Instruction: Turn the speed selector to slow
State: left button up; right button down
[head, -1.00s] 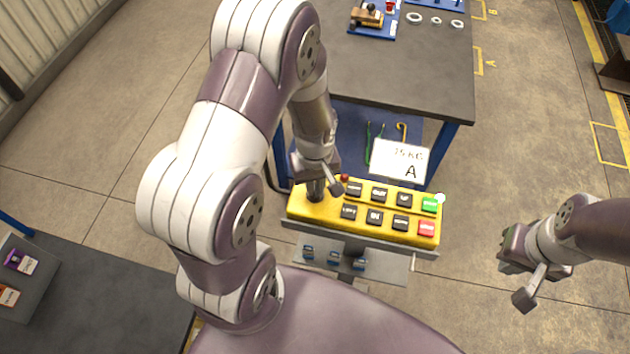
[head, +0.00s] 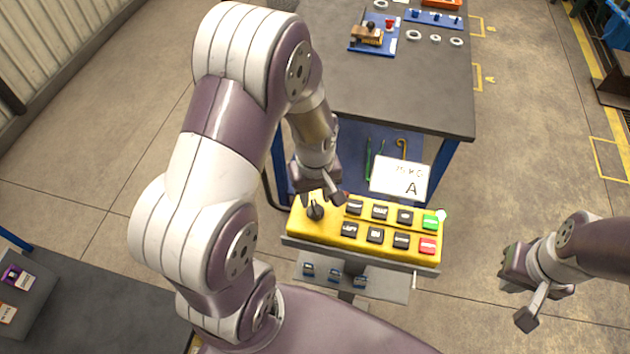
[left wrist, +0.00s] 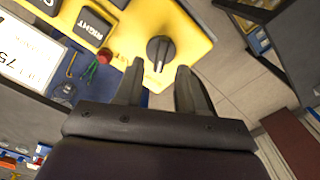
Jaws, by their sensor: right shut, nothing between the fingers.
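The speed selector is a round black knob (head: 315,211) at the left end of the yellow control box (head: 331,242). In the left wrist view the knob (left wrist: 158,50) sits just beyond my left fingertips, with a pale line along its ridge. My left gripper (head: 331,196) is just above and behind the knob. Its two fingers (left wrist: 160,76) are apart with nothing between them, and the knob is clear of them. My right gripper (head: 520,300) is off to the right of the box over open floor; its fingers are shut and empty.
Black buttons, a green button (head: 430,221) and a red button (head: 427,245) share the box. A white sign marked A (head: 399,180) stands behind it. A dark workbench (head: 400,90) is further back. A small red button (left wrist: 105,56) is near the knob.

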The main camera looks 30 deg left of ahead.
aim_at(315, 205)
pick_arm(q)
notch_tip(315, 205, up, 10)
jog(key=shift+f+b, duration=0.15)
jog(key=shift+b, duration=0.2)
